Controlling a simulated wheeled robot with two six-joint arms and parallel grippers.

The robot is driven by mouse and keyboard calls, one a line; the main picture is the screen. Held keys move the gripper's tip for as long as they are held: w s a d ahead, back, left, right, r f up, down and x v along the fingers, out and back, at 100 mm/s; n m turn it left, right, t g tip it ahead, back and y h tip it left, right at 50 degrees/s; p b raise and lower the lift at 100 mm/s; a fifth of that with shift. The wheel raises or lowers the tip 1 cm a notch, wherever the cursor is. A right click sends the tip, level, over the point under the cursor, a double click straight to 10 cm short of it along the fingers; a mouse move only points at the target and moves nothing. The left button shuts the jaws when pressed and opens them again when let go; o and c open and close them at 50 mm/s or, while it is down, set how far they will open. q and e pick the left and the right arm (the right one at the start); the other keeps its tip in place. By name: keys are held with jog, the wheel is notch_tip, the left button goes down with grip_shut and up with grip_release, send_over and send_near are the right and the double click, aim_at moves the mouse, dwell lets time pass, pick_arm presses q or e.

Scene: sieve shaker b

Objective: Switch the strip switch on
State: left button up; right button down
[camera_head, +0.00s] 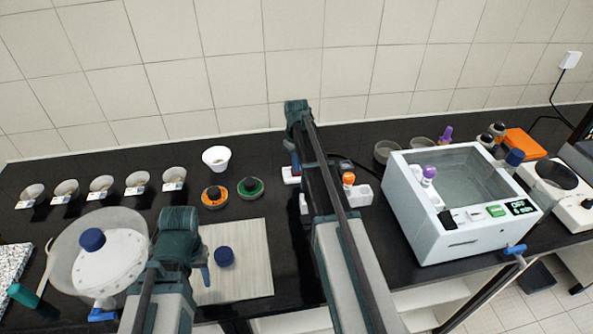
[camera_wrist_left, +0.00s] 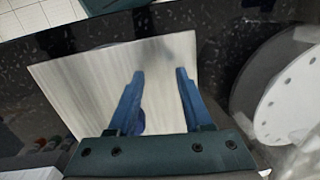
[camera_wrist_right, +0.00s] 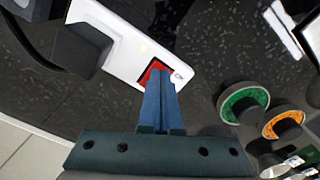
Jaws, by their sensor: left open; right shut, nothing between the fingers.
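The white power strip (camera_wrist_right: 122,42) lies on the black bench, with its red switch (camera_wrist_right: 147,72) partly hidden behind my right fingers. In the head view, the strip (camera_head: 290,178) is mostly hidden by my right arm. My right gripper (camera_wrist_right: 158,68) is shut and empty, its tips over the red switch. I cannot tell whether they touch it, or which way the switch is tilted. My left gripper (camera_wrist_left: 160,72) is open and empty above the pale striped mat (camera_head: 250,245), far left of the strip.
A black plug (camera_wrist_right: 82,50) sits on the strip. Green (camera_head: 250,188) and orange (camera_head: 214,197) ringed items stand left of it. A white water bath (camera_head: 455,225) stands to the right. A blue cap (camera_head: 224,257) is on the mat, beside a sieve shaker (camera_head: 118,262).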

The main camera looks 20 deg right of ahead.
pick_arm(q)
notch_tip(320, 180, up, 7)
jog(key=p, duration=0.7)
pick_arm(e)
notch_tip(320, 180, up, 7)
pick_arm(q)
notch_tip(320, 180, down, 3)
jog(key=b, duration=0.3)
jog(key=shift+f, duration=0.2)
pick_arm(e)
jog(key=shift+n+h, duration=0.4)
jog(key=shift+h, duration=0.2)
jog(key=s+a+f, duration=0.1)
jog(key=s+a, duration=0.8)
jog(key=s+a+f, duration=0.1)
jog(key=s+a, duration=0.8)
jog(key=s+a+f, duration=0.1)
jog(key=s+a, duration=0.8)
jog(key=a, duration=0.1)
jog(key=shift+s+f, duration=0.15)
pick_arm(q)
jog(key=shift+d, duration=0.15)
pick_arm(e)
jog(key=shift+d, duration=0.2)
